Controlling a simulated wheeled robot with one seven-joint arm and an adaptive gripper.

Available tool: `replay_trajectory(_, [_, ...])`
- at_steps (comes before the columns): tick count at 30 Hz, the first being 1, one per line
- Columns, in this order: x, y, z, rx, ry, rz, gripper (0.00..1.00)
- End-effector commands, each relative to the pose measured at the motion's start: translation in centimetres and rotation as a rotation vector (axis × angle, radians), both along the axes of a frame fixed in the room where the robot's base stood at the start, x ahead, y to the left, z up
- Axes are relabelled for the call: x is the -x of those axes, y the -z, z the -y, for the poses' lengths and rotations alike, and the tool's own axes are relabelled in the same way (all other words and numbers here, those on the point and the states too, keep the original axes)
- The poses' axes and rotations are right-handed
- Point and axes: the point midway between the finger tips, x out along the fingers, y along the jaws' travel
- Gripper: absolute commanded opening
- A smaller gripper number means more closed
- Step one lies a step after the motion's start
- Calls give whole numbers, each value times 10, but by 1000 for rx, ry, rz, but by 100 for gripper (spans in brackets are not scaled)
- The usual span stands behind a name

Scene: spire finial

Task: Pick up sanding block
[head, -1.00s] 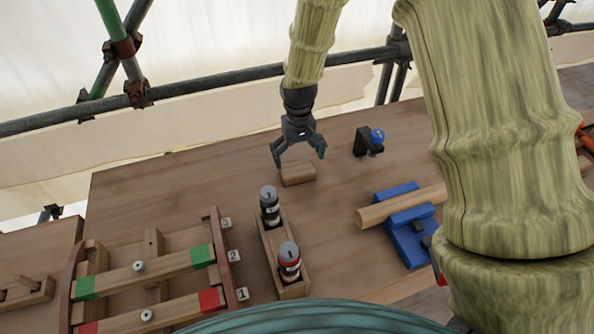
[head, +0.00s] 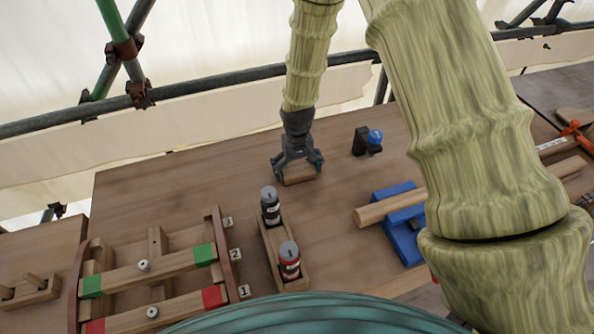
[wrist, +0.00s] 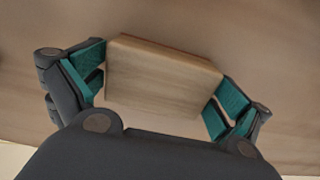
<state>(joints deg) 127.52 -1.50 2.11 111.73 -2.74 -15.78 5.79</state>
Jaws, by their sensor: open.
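The sanding block (head: 299,177) is a small light-brown wooden block lying on the brown workbench. It also shows in the wrist view (wrist: 160,80), where it fills the space between the finger pads. My gripper (head: 298,168) is open and lowered over the block, with one finger at each side of it. In the wrist view the teal pads of my gripper (wrist: 165,95) are close to the block's left and right ends. I cannot tell whether either pad touches it. The palm hides part of the block in the head view.
A wooden rack (head: 268,257) holds two cans in front of the block. A blue vise (head: 404,238) with a wooden rod (head: 385,209) stands right. A black and blue tool (head: 366,141) is behind right. A wooden frame (head: 226,262) with red and green marks lies left. Scaffold pipes run behind.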

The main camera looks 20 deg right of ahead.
Motion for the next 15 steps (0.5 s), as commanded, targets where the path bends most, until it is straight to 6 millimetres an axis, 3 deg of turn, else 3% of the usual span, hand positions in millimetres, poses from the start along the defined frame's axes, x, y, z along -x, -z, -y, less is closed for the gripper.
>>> replay_trajectory(3, [0,0,0,0,0,0,100])
replay_trajectory(9, [0,0,0,0,0,0,64])
replay_trajectory(15, [0,0,0,0,0,0,62])
